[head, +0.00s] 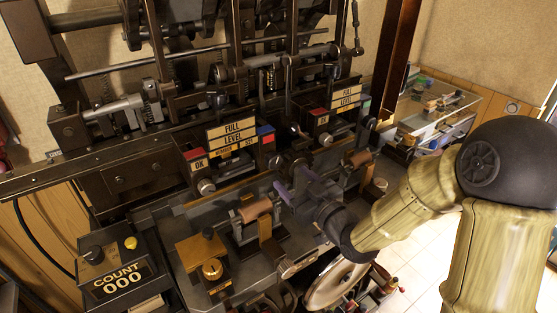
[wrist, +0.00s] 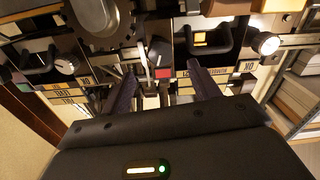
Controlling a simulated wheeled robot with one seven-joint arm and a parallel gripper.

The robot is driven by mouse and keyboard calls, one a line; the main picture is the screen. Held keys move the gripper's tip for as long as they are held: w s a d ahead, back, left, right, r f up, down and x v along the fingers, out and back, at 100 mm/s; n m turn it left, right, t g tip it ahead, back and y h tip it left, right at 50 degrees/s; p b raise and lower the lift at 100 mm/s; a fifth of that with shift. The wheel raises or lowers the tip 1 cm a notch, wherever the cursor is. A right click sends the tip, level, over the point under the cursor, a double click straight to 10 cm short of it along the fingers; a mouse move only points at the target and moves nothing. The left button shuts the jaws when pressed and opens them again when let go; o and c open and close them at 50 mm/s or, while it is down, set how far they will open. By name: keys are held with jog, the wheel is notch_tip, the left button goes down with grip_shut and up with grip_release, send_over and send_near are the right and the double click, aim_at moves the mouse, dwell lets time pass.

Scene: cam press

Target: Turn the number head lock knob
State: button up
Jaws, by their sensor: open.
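My gripper (head: 291,178) is open and empty over the middle of the press bench, near its right part. A silver round knob (head: 206,186) is under the OK panel. A pale-faced knob (wrist: 66,65) shows left in the wrist view.
A COUNT 000 box (head: 118,283) stands at the front left. A copper roller (head: 256,209) lies left of my gripper. A handwheel (head: 335,285) is below at the front. A gear (wrist: 95,18) shows in the wrist view.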

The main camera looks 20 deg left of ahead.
aim_at(276, 164)
jog(key=p+x, duration=0.1)
jog(key=x, duration=0.6)
jog(key=shift+w+p, duration=0.15)
jog(key=shift+p, duration=0.25)
jog(key=c, duration=1)
